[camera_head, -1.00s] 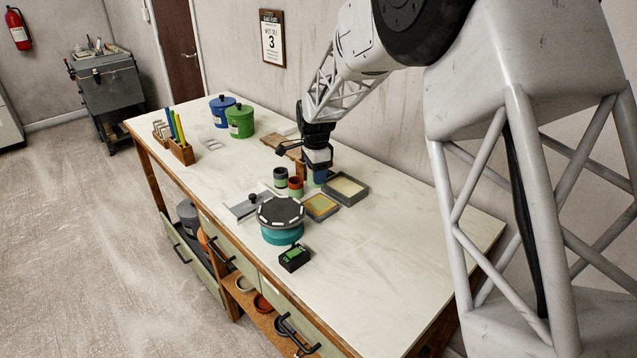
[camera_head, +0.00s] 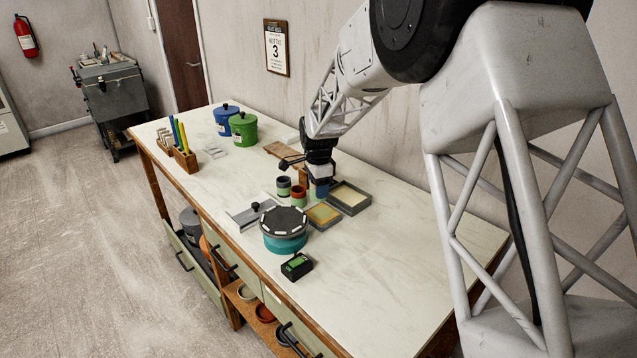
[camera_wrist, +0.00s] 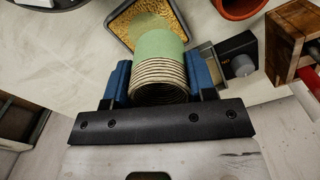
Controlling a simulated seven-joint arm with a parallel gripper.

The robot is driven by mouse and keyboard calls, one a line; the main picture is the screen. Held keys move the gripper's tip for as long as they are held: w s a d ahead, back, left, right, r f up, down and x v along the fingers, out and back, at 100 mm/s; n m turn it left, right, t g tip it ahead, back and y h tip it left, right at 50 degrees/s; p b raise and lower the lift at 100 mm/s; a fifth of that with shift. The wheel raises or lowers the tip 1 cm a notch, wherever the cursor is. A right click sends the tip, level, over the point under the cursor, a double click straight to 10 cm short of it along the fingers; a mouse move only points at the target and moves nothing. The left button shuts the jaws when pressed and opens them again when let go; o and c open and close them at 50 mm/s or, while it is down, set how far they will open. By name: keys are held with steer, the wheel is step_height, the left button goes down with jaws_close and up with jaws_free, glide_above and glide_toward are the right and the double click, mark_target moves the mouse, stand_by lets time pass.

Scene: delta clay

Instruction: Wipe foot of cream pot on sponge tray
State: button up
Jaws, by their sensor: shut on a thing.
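My gripper (camera_wrist: 160,88) is shut on the cream pot (camera_wrist: 160,78), with its blue fingers on either side. The pot has a ribbed cream part between the fingers and a smooth green end pointing away from the gripper. In the wrist view the green end overlaps a dark-rimmed tray with a yellow, grainy filling (camera_wrist: 113,28), seemingly the sponge tray; I cannot tell if they touch. In the head view my gripper (camera_head: 319,189) is behind the yellow-filled tray (camera_head: 324,215), beside a tray with a cream filling (camera_head: 349,196). The pot is mostly hidden there.
A red-brown pot (camera_head: 298,193) and a dark-topped pot (camera_head: 283,187) stand close left of my gripper. The table's right side is clear.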

mark_target(318, 211)
steer(key=shift+f, duration=2.7)
steer(key=shift+s+d, duration=0.15)
steer(key=shift+d, duration=0.05)
steer(key=shift+c, duration=0.3)
steer(key=shift+s+d+f, duration=0.15)
steer(key=shift+s+d, duration=0.2)
steer(key=shift+s, duration=0.05)
steer(key=shift+c, duration=0.3)
steer(key=shift+s+d, duration=0.7)
steer(key=shift+d, duration=0.05)
steer(key=shift+w+a, duration=1.3)
steer(key=shift+r, duration=4.25)
steer(key=shift+s, duration=0.1)
